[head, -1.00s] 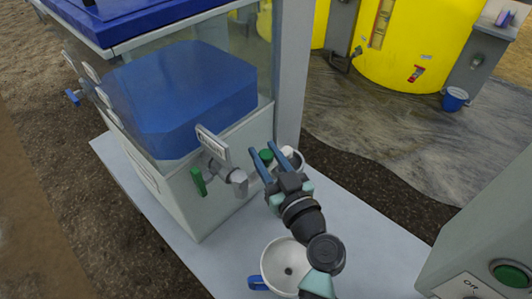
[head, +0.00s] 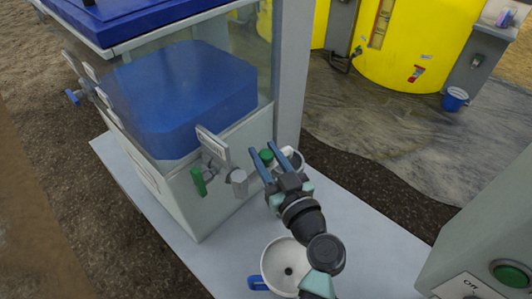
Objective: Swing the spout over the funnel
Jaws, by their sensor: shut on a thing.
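The spout (head: 238,182) is a short grey outlet on the tap at the tank's front, with a green lever (head: 199,181) to its left. The funnel (head: 285,262) is a white bowl with a dark centre hole and a blue handle. It stands on the pale ledge, lower right of the spout and not beneath it. My gripper (head: 264,157) is right of the spout, its two blue fingers either side of a small green round piece (head: 266,156). A narrow gap shows between the left finger and the spout. Contact at the fingertips is hard to make out.
The pale ledge (head: 368,228) is clear to the right of my arm. A grey post (head: 291,75) rises behind the gripper. A white rim (head: 293,158) shows beside the right finger. A grey box with a green button (head: 511,276) stands at lower right.

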